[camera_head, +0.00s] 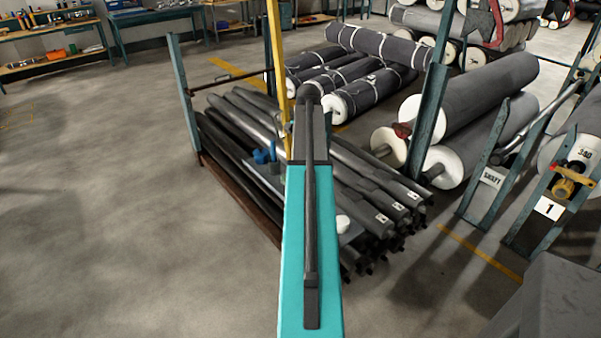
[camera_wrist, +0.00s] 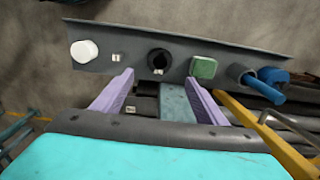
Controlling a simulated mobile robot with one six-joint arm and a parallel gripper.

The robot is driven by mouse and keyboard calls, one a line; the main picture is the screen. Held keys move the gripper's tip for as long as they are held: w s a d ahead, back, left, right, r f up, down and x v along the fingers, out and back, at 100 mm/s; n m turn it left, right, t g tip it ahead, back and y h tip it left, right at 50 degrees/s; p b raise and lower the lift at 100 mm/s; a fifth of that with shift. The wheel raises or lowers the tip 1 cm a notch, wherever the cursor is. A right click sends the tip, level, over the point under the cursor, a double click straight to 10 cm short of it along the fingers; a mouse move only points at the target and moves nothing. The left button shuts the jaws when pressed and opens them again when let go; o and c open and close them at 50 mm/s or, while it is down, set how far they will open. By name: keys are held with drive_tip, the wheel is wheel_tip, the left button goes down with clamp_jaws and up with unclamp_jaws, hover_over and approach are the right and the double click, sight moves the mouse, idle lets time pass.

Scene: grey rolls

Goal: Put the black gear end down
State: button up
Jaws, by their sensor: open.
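The black gear end (camera_wrist: 159,58) shows in the wrist view as a dark round piece with a hole. It rests on a narrow grey tray (camera_wrist: 222,44), near its middle, with a small white label below it. My gripper (camera_wrist: 160,78) has its two purple fingers spread wide, with nothing held between them. The gear end lies beyond the fingertips, in line with the gap; I see no contact. In the head view my teal arm hides the gripper and the gear end.
A white round piece (camera_wrist: 84,51) stands left on the tray. A green block (camera_wrist: 203,68), a grey cylinder (camera_wrist: 238,73) and blue parts (camera_wrist: 264,88) are to the right. Long dark shafts (camera_head: 375,180) lie around the tray. A yellow post (camera_head: 280,70) stands close to my arm. Open floor (camera_head: 120,240) lies left.

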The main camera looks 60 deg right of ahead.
drive_tip(key=w+a+f+n+g, duration=0.1)
drive_tip(key=w+a+f+n, duration=0.2)
drive_tip(key=a+f, duration=0.7)
drive_tip(key=w+a+f+n+y, duration=0.1)
drive_tip(key=w+a+f+n, duration=0.25)
drive_tip(key=a+f, duration=0.65)
drive_tip(key=w+a+f+n+g, duration=0.15)
drive_tip(key=a+f+n, duration=0.25)
drive_tip(key=a+f, duration=0.6)
drive_tip(key=s+a+f+n+g, duration=0.1)
drive_tip(key=s+a+f+n, duration=0.2)
drive_tip(key=s+a+f, duration=0.2)
drive_tip(key=s+a+f+n+g, duration=0.1)
drive_tip(key=s+a+f+n, duration=0.3)
drive_tip(key=s+a, duration=0.5)
drive_tip(key=s+a+f+n+g+h, duration=0.1)
drive_tip(key=s+a+f+n, duration=0.3)
drive_tip(key=a, duration=1.1)
wheel_tip(320, 180, down, 3)
drive_tip(key=s, duration=0.3)
drive_tip(key=shift+a, duration=0.15)
drive_tip(key=shift+w, duration=0.1)
